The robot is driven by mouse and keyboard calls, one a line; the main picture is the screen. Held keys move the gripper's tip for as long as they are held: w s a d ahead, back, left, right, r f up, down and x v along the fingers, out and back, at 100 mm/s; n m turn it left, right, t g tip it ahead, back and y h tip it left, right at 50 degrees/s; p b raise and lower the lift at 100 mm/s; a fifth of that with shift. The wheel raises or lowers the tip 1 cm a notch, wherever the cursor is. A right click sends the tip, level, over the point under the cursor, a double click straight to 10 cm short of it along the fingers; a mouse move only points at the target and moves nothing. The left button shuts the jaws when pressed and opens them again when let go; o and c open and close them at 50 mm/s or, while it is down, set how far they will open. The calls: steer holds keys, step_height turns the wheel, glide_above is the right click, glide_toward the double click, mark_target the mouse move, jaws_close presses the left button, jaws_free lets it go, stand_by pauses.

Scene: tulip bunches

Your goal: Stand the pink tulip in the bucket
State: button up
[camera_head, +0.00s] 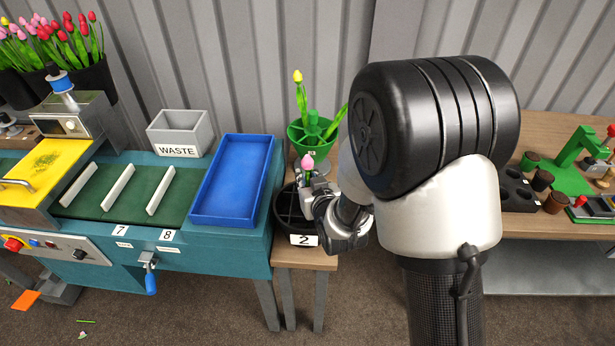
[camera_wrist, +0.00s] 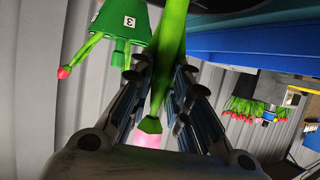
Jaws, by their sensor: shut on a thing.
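The pink tulip's flower (camera_head: 308,162) points upward just above my gripper (camera_head: 318,188) in the head view. My gripper is shut on its stem; in the wrist view the green stem (camera_wrist: 172,45) runs between the fingers (camera_wrist: 158,88), with the pink flower (camera_wrist: 149,132) near the palm. A black round bucket (camera_head: 283,222) with dividers and a "2" label stands below and beside my gripper. The gripper and arm cover part of it. The stem's lower end is hidden in the head view, so I cannot tell whether it is inside the bucket.
A green bucket (camera_head: 297,133) marked 3 in the wrist view stands behind, holding a yellow tulip (camera_head: 298,77). Left are an empty blue tray (camera_head: 238,180), a grey WASTE box (camera_head: 180,133) and a green belt with white dividers. My arm hides much of the right side.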

steer(key=o, duration=0.9)
stand_by(0.3)
steer(key=shift+s+r, duration=0.1)
steer(key=p+v, duration=0.1)
steer(key=v, duration=0.1)
steer(key=r+p+v, duration=0.1)
steer(key=v, duration=0.4)
steer(key=shift+w+r+p, duration=0.2)
steer(key=shift+r+p, duration=0.1)
steer(key=shift+p, duration=0.1)
stand_by(0.3)
steer(key=p, duration=0.5)
steer(key=shift+s+r, duration=0.25)
steer(key=shift+s, duration=0.05)
